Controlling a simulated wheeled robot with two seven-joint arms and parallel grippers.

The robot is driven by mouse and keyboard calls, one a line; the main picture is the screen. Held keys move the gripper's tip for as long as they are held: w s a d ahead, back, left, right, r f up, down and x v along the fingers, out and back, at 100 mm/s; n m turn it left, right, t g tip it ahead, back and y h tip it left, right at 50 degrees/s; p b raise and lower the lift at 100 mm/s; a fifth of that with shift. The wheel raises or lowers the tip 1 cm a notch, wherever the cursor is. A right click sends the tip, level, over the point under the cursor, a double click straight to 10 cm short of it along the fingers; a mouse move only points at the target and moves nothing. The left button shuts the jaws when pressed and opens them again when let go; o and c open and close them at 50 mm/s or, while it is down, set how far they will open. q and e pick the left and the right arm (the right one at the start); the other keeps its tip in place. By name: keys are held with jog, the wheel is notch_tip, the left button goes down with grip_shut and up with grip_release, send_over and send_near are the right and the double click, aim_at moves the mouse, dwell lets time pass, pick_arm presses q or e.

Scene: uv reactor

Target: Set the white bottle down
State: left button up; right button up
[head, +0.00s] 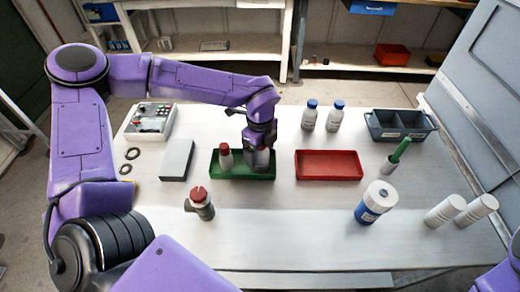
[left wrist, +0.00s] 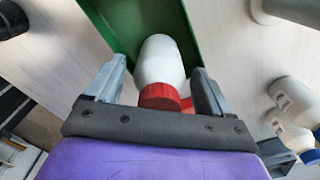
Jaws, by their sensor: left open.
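My left gripper (head: 259,160) is over the right part of the green tray (head: 228,176). In the left wrist view the gripper (left wrist: 160,92) is open, with its fingers on either side of a white bottle (left wrist: 163,62) with a red cap. The bottle's body reaches down to the green tray (left wrist: 120,22); I cannot tell whether the fingers touch it. In the head view the gripper mostly hides that spot. A red-capped bottle (head: 226,158) stands in the tray left of the gripper. My right gripper is out of view.
A red tray (head: 328,166) lies right of the green one. Two blue-capped bottles (head: 310,117) stand behind. A grey box (head: 177,160) lies left, a red-capped container (head: 202,207) in front. A white-and-blue jar (head: 376,203) stands right. The table's front middle is clear.

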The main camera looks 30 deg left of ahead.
pick_arm(q)
notch_tip(320, 180, up, 11)
jog(key=shift+b, duration=0.95)
jog(key=shift+r, duration=0.6)
